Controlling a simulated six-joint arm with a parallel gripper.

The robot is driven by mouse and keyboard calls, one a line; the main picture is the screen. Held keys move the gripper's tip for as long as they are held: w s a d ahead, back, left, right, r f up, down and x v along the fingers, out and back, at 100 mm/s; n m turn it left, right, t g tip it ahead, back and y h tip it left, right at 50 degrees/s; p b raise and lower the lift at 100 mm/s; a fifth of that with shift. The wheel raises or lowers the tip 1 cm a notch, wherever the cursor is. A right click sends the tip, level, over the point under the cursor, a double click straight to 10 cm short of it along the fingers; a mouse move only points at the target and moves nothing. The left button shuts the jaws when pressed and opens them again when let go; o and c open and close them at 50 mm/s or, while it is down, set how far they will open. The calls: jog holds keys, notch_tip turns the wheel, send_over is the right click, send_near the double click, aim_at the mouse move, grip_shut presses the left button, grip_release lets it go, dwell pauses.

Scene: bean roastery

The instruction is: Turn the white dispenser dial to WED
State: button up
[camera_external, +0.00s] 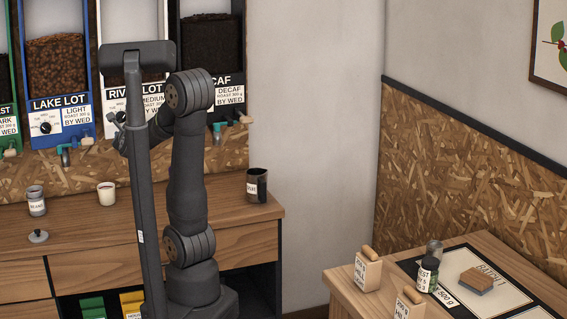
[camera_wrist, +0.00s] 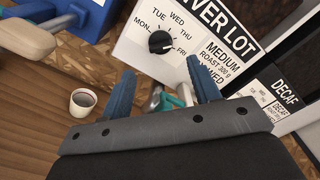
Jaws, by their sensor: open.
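The white dispenser (camera_wrist: 128,48) labelled RIVER LOT, MEDIUM, shows in the wrist view, tilted. Its round black dial (camera_wrist: 160,42) has day words around it: MON, TUE, WED, THU and FRI. The dial's pale mark seems to lie on its right side, toward FRI; it is small and hard to read. My gripper (camera_wrist: 160,67) is open, its two blue fingers apart and empty, just short of the dial, which shows between and beyond the tips.
The blue LAKE LOT dispenser (camera_external: 75,110) stands left, the black DECAF one (camera_external: 231,92) right. Teal spout handles (camera_wrist: 172,101) sit below the dial, near my fingers. A white cup (camera_external: 107,194) and a dark mug (camera_external: 257,186) stand on the wooden counter (camera_external: 75,228).

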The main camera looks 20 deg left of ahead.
aim_at(121, 119)
jog(key=x, duration=0.8)
jog(key=c, duration=1)
